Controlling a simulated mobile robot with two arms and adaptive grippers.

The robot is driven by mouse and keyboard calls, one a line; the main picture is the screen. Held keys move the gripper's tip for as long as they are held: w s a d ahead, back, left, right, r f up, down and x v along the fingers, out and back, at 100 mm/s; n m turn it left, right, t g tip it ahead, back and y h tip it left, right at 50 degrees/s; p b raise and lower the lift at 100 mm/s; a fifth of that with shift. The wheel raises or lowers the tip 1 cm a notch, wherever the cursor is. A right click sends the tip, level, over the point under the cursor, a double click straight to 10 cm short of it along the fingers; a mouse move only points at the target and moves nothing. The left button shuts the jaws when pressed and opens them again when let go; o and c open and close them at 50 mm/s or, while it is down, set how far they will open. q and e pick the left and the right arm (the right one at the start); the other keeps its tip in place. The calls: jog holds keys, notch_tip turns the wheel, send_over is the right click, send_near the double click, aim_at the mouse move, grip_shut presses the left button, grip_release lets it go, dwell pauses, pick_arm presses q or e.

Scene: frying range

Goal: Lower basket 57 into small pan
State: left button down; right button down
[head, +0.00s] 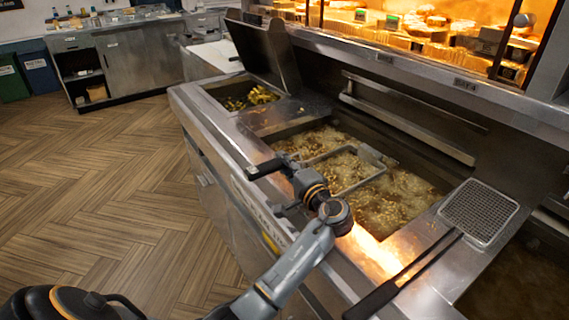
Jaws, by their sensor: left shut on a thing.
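A wire basket (347,190) with a metal frame and a black handle (264,168) sits in the bubbling oil of a wide fryer pan (425,176). Its lower part is hidden by oil and frying food. No number on it is legible. My left gripper (290,182) is shut on the handle, above the fryer's front edge, and partly hides it. A smaller pan (217,92) with yellow food in it lies further back on the left, below a raised lid. I cannot tell which pan the task calls small. My right gripper is out of view.
A flat mesh skimmer (480,212) with a long black handle (372,302) lies across the fryer's right side. A raised metal lid (262,50) stands at the back left. A lit food display (410,30) runs behind the fryer. The wooden floor (110,190) on the left is clear.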

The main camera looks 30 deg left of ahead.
pick_arm(q)
jog(key=c, duration=1.1)
grip_release()
jog(key=shift+d, duration=0.1)
jog(key=v, duration=0.7)
jog(key=shift+s+d, duration=0.1)
jog(key=shift+d, duration=0.1)
